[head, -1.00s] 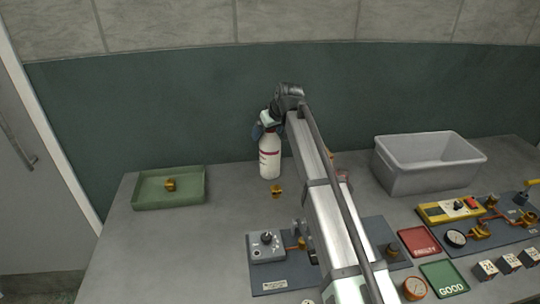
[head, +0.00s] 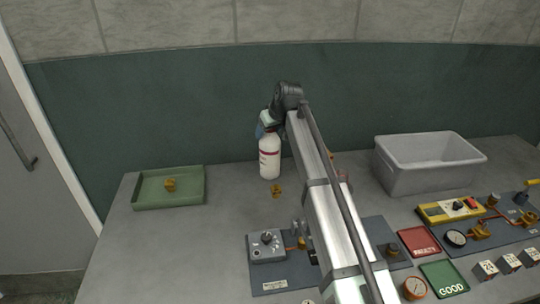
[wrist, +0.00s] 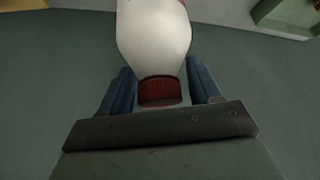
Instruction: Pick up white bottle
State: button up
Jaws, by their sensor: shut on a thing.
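The white bottle (head: 270,158) stands upright at the back of the grey table, with a red band on its label. My gripper (head: 266,128) is at the bottle's top and shut on it. In the wrist view the bottle's white shoulder (wrist: 153,30) and dark red neck ring (wrist: 160,91) lie between the blue fingers of my gripper (wrist: 158,72). The bottle's top is partly hidden by the gripper in the head view. The base appears to rest on the table.
A green tray (head: 143,202) with a brass fitting (head: 170,185) is at left. Another brass piece (head: 277,191) lies just in front of the bottle. A grey bin (head: 425,182) stands at right. Panels, gauges and red and green plates fill the front right.

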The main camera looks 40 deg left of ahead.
grip_shut()
jog(key=shift+d, duration=0.1)
jog(key=shift+s+f, duration=0.1)
jog(key=shift+f, duration=0.05)
